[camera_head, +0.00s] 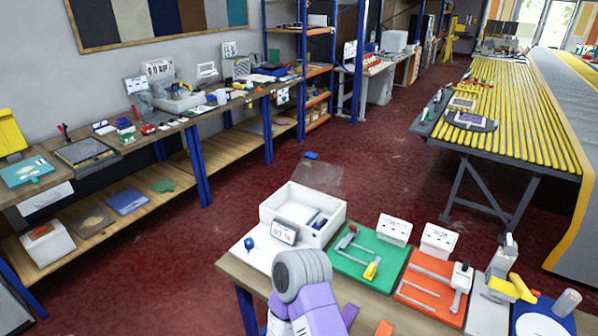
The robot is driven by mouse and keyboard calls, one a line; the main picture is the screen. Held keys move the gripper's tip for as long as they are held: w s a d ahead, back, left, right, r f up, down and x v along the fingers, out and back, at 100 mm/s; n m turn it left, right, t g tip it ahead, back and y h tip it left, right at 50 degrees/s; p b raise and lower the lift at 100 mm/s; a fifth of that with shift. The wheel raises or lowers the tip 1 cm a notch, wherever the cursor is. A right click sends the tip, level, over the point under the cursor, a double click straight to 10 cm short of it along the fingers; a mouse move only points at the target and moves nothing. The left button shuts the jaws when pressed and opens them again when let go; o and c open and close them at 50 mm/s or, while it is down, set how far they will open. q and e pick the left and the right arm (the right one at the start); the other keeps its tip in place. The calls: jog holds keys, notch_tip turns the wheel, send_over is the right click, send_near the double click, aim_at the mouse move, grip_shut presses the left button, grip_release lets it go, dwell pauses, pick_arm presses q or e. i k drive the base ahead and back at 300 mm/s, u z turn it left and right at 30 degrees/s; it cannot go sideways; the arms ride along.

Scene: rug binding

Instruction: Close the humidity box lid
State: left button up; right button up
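The humidity box (335,222) is a white open-topped box on the near table, with a small display on its front. Its lid seems to be the clear, greyish panel (318,178) raised at the box's back edge, so the box stands open. Small dark and blue items lie inside it. One of my arms, grey and purple, rises from the bottom centre just in front of the box. No fingers show on it, and neither gripper can be seen.
A green mat (345,262) with tools lies right of the box, then an orange mat (415,302) and white labelled blocks (394,229). A blue knob (249,243) stands at the left on white. A wooden workbench (130,150) lines the left wall. Red floor lies open behind.

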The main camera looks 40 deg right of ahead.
aim_at(313, 156)
jog(key=i, duration=4.25)
jog(key=z, duration=1.5)
jog(key=i, duration=2.05)
jog(key=z, duration=3.95)
jog(key=i, duration=1.35)
